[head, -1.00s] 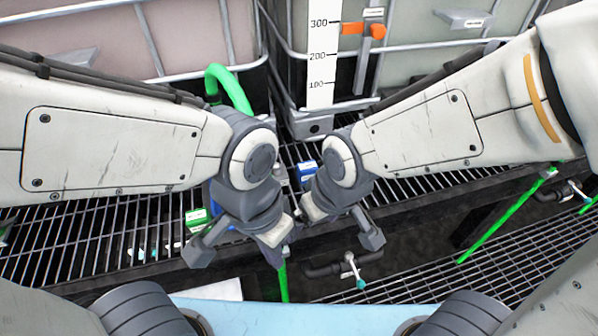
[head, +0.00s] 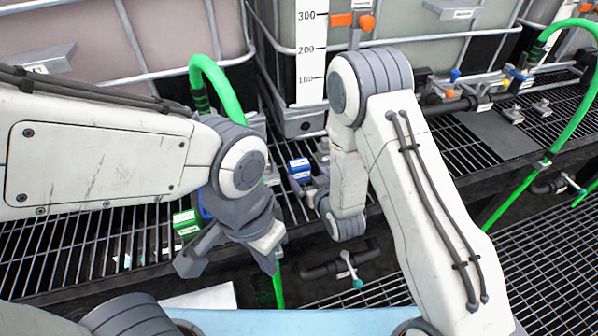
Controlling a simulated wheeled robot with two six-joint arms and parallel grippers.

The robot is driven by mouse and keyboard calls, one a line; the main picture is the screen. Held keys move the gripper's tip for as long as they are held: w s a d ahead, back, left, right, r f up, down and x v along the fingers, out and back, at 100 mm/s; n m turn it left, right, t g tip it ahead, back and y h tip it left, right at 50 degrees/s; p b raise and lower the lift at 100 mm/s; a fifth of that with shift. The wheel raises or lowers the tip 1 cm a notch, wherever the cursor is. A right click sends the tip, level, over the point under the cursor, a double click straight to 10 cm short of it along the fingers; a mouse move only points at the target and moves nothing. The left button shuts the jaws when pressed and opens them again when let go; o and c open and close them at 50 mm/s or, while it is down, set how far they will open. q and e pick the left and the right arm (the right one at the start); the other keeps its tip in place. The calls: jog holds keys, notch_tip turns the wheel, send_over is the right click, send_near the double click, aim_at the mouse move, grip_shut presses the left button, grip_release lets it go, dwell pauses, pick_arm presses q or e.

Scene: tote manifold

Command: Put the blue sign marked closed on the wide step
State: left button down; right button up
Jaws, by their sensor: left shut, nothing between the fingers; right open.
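A small blue block with a white label (head: 299,168) stands on the grating behind the middle of the head view. Its lettering is too small to read, so I cannot confirm it says closed. My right gripper (head: 312,193) is open just in front of and below the block, mostly hidden by my wrist; I cannot tell whether it touches it. My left gripper (head: 271,258) is shut and empty, lower and to the left, pointing down. I cannot surely pick out the wide step; a flat dark plate (head: 497,134) lies on the grating at the right.
A green block with a white label (head: 186,222) sits left of my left gripper, with something blue partly hidden beside it. Green hoses (head: 212,82) rise around the caged tanks. A pipe with a teal-tipped valve (head: 348,268) lies below. Valves crowd the right grating.

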aim_at(302, 170)
jog(key=x, duration=0.4)
jog(key=p+x, duration=0.1)
jog(key=x, duration=0.3)
jog(key=shift+w+a+f, duration=0.1)
jog(key=shift+a+f, duration=0.05)
jog(key=shift+f, duration=0.15)
jog(key=shift+c, duration=0.3)
jog(key=c, duration=1.4)
jog(key=shift+r, duration=0.1)
jog(key=shift+c, duration=0.2)
